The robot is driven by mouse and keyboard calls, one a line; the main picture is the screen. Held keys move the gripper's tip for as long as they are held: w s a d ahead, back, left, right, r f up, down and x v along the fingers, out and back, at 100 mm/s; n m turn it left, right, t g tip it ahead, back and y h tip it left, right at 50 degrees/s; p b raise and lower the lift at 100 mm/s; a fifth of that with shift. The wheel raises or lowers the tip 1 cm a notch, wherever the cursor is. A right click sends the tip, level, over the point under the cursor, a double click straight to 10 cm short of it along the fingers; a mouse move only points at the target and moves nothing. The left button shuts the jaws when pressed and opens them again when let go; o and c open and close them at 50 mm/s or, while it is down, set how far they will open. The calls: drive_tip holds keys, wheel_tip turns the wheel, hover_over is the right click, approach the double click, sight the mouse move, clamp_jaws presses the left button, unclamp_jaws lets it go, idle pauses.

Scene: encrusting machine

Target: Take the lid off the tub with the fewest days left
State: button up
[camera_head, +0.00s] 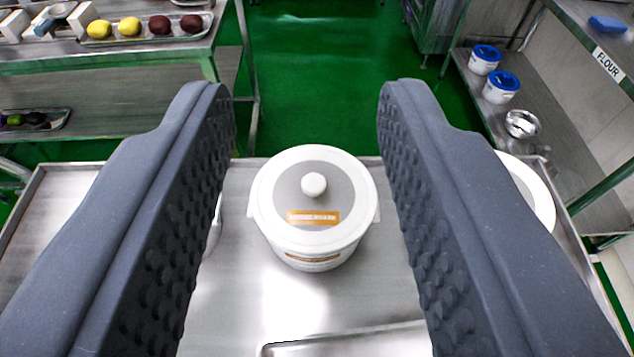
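A white tub (313,262) stands upright on a steel table, centred in the view. Its round lid (345,165) is on, with a grey top, a white knob (313,185) and an orange label whose writing is too small to read. Another orange label is on the tub's front. My gripper (307,100) is open, its two dark studded fingers to the left and right of the tub, touching nothing that I can see. A white round thing (532,195) shows behind the right finger, and a sliver of another white thing (214,232) behind the left finger; both are mostly hidden.
The steel table (270,310) has a tray edge (345,338) at the front. A shelf at back left holds a tray (207,22) of yellow and dark red items. At right, a rack labelled FLOUR holds blue-lidded tubs (500,88) and a metal bowl (521,124). Green floor lies beyond.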

drive_tip(key=o, duration=0.4)
drive_tip(key=shift+c, duration=0.2)
drive_tip(key=n+g+p, duration=1.5)
drive_tip(key=n+p, duration=0.2)
drive_tip(key=p, duration=1.7)
hover_over(314, 181)
wheel_tip(314, 181, down, 12)
drive_tip(key=shift+n, duration=0.3)
wheel_tip(314, 181, down, 14)
drive_tip(key=shift+r+p, duration=0.2)
drive_tip(key=shift+p, duration=0.35)
